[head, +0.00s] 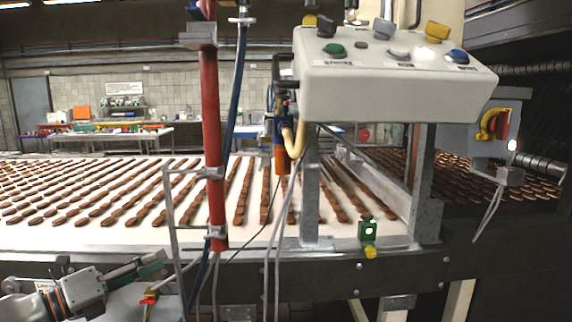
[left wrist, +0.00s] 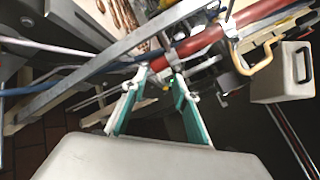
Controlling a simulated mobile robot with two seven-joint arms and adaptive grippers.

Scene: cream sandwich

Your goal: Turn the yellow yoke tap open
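My left gripper (head: 158,275) comes in at the lower left of the head view. In the left wrist view its two teal fingers (left wrist: 161,76) stand apart with a gap between them, so it is open. A small red and yellow fitting (head: 150,297), perhaps the yellow yoke tap, is beside the fingers in the head view, low and left of the red pole. A small yellow part (left wrist: 165,87) shows between the fingertips in the left wrist view. I cannot tell whether the fingers touch it, or how it is turned. My right gripper is not in view.
A red upright pole (head: 210,150) and a grey metal frame (head: 173,230) stand just right of the gripper. A conveyor (head: 115,236) with rows of brown biscuits lies behind. A grey control box (head: 390,92) with coloured knobs hangs at the upper right. Cables hang near the pole.

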